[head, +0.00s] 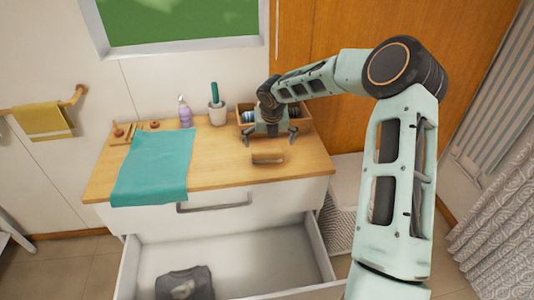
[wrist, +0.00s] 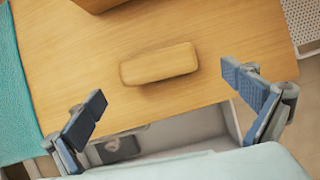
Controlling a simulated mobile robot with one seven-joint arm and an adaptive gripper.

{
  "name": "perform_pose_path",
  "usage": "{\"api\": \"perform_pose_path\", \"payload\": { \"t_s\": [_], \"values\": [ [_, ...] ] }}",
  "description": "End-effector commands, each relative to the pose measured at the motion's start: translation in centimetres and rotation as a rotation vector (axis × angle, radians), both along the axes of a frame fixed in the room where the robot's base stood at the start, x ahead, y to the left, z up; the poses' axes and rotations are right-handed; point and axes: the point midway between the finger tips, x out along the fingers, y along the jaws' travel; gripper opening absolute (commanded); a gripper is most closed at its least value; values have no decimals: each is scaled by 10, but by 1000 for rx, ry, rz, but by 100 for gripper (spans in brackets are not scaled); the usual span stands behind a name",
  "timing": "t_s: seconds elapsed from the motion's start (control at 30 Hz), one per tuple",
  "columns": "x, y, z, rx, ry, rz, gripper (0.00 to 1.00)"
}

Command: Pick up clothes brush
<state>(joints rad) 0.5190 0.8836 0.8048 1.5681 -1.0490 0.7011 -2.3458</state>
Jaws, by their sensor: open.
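The clothes brush appears to be the small tan wooden block with rounded ends (head: 268,158) lying on the cabinet top near its front right. It also shows in the wrist view (wrist: 159,63), lying flat with its long side roughly crosswise; any bristles underneath are hidden. My gripper (head: 270,139) is open and empty above the top, a little behind the brush in the head view. In the wrist view its two fingers (wrist: 168,106) are spread wide, one to each side of the brush and apart from it.
A wooden box (head: 303,124) stands behind my gripper. A teal towel (head: 155,168) covers the left part of the wooden top (head: 225,172). A purple bottle (head: 185,115) and a cup with a green handle (head: 217,115) stand at the back. Below, an open drawer (head: 235,262) holds a dark cloth.

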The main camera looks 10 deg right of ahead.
Motion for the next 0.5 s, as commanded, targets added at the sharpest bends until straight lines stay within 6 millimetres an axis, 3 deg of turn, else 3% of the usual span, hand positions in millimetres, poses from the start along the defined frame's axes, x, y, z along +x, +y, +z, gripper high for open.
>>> {"api": "perform_pose_path", "payload": {
  "t_s": [0.5],
  "values": [
    [19,5,-44,3,2,-2,100]
  ]
}}
